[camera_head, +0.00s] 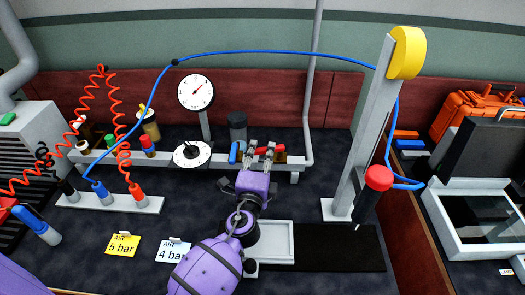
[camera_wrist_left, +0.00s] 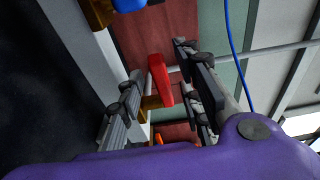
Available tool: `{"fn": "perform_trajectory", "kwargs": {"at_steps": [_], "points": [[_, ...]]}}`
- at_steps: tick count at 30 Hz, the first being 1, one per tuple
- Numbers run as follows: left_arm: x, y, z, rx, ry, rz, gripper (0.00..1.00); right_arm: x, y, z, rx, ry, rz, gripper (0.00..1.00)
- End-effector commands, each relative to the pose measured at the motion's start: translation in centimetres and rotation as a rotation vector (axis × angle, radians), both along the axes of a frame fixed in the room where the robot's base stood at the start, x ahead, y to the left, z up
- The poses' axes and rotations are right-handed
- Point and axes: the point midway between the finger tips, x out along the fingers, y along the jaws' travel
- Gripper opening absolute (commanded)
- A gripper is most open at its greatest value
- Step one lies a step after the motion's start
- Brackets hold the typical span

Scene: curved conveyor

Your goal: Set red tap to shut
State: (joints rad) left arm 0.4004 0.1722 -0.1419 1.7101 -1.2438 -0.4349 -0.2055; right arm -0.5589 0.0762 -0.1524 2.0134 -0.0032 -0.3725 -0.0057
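The red tap's handle (camera_wrist_left: 160,80) shows in the left wrist view as a red bar on a brass body. It lies between the two fingers of my left gripper (camera_wrist_left: 163,92), with a visible gap to the finger on the right. In the head view my left gripper (camera_head: 260,149) reaches the grey rail from the front, fingers apart. There the red handle (camera_head: 262,151) is largely hidden by the fingers. I cannot tell whether either finger touches it. A blue tap (camera_head: 236,152) sits just left of the gripper; its handle (camera_wrist_left: 128,4) also shows in the wrist view. My right gripper is not in view.
A black-and-white dial (camera_head: 192,154) and a pressure gauge (camera_head: 196,92) stand left of the taps. Hose connectors stand on a front plate (camera_head: 145,206). A grey post (camera_head: 370,130) rises at right. Two pressure cards (camera_head: 123,244) lie in front.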

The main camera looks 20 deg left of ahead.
Motion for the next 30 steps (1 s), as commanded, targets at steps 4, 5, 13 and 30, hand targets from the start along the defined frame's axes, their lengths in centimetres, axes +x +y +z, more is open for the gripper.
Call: {"fn": "perform_trajectory", "kwargs": {"at_steps": [4,5,13,30], "points": [[-3.4,-0.4,-0.1,-0.002,0.003,0.002,0.33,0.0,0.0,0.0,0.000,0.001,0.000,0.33],[-4.0,-0.5,-0.2,-0.003,0.004,0.002,0.33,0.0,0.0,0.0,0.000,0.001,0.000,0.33],[-8.6,-1.3,-0.1,0.001,0.002,0.002,0.33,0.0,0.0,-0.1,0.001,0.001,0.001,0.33],[-9.0,-1.8,1.1,0.002,-0.023,-0.007,0.16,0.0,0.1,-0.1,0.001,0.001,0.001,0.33]]}}
